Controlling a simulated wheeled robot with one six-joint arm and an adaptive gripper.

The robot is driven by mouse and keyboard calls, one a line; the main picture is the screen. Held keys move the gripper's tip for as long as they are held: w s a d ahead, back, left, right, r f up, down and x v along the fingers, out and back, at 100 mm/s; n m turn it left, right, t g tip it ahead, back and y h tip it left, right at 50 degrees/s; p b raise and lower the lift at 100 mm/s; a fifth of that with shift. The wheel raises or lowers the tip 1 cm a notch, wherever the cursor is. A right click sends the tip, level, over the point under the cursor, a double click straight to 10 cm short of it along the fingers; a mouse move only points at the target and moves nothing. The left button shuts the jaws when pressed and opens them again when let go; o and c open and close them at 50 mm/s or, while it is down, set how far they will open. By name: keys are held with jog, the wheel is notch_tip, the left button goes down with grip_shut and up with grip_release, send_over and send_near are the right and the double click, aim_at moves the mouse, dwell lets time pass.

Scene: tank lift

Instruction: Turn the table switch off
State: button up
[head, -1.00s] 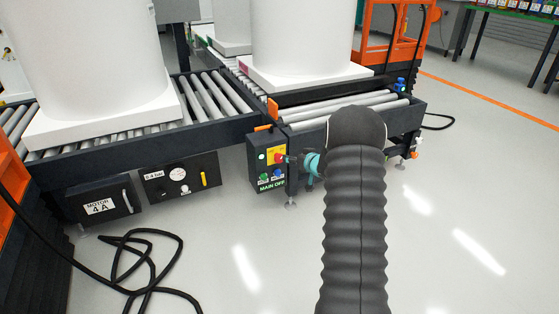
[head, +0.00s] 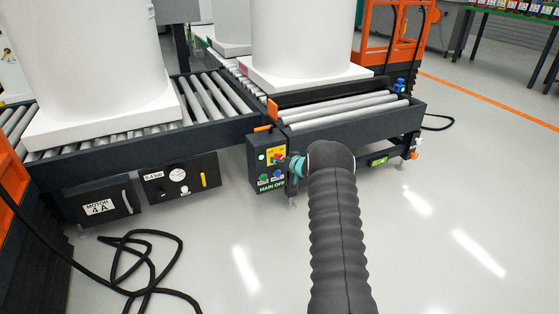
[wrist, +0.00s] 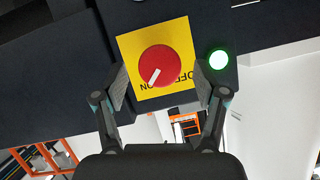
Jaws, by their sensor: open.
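The table switch is a round red knob (wrist: 159,66) on a yellow plate (wrist: 181,33), on a dark control box (head: 256,170) below the roller table. In the wrist view the lettering is upside down, and the knob's white mark points down and left towards ON. OFF is at the lower right. My gripper (wrist: 163,74) is open, one finger on each side of the knob; I cannot tell whether they touch it.
A green lamp (wrist: 218,60) glows beside the yellow plate. Under the switch are green and blue buttons and a MAIN OFF label (head: 271,185). White tanks (head: 303,35) stand on the rollers (head: 345,110). Black cable (head: 140,262) lies on the floor at the left.

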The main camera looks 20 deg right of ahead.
jog(key=shift+x, duration=1.2)
jog(key=c, duration=1.2)
